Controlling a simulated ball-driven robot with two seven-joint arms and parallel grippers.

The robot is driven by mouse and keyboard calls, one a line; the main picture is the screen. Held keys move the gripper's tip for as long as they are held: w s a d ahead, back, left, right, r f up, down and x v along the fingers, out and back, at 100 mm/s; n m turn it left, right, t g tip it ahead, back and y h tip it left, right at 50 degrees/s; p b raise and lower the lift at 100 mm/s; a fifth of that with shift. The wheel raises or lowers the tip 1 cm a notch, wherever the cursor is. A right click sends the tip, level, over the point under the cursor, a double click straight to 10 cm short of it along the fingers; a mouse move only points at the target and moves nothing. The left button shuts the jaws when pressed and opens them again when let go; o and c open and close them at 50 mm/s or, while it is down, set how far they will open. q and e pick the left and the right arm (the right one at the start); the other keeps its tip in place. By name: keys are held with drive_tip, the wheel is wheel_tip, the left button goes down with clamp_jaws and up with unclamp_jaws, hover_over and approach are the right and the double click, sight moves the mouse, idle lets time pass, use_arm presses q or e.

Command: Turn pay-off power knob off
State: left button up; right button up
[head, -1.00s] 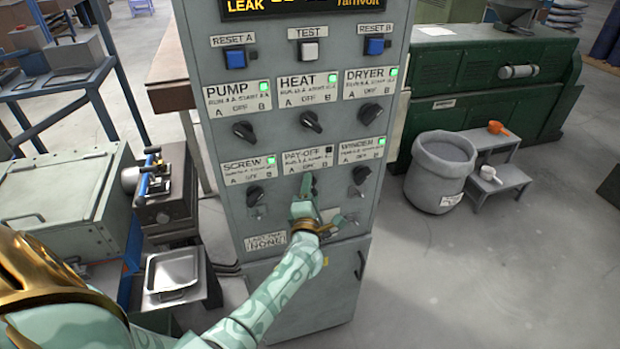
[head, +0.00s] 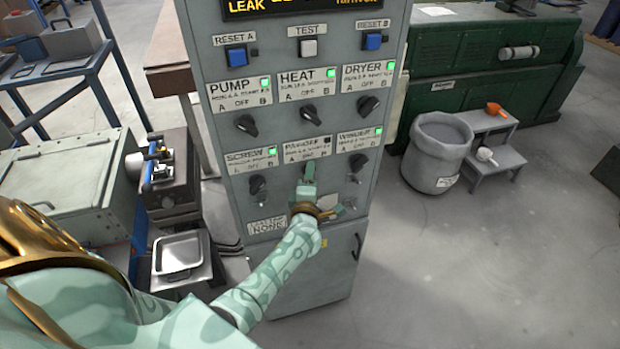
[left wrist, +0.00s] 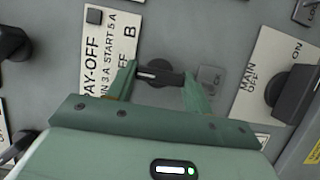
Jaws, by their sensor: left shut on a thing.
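The grey control panel (head: 225,130) stands in front of me. The pay-off lamp (head: 327,141) is dark. My left gripper (head: 308,180) is at the knob below that plate and hides it in the head view. In the left wrist view the black pay-off knob (left wrist: 158,76) sits between the two green fingers of my left gripper (left wrist: 160,84), which is shut on it. The knob's white mark is at its end toward the label. A finger hides part of the label's lettering. My right gripper is not in view.
The SCREW knob (head: 257,185) and WINDER knob (head: 358,162) are close on either side. The MAIN knob (left wrist: 292,92) is near the gripper in the left wrist view.

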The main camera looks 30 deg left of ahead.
use_arm(q)
drive_tip(key=o, duration=1)
drive_tip(key=shift+s, duration=0.1)
drive_tip(key=p+v, duration=0.5)
drive_tip(key=v, duration=1.1)
drive_tip(key=shift+s, duration=0.1)
drive_tip(key=shift+d, duration=0.1)
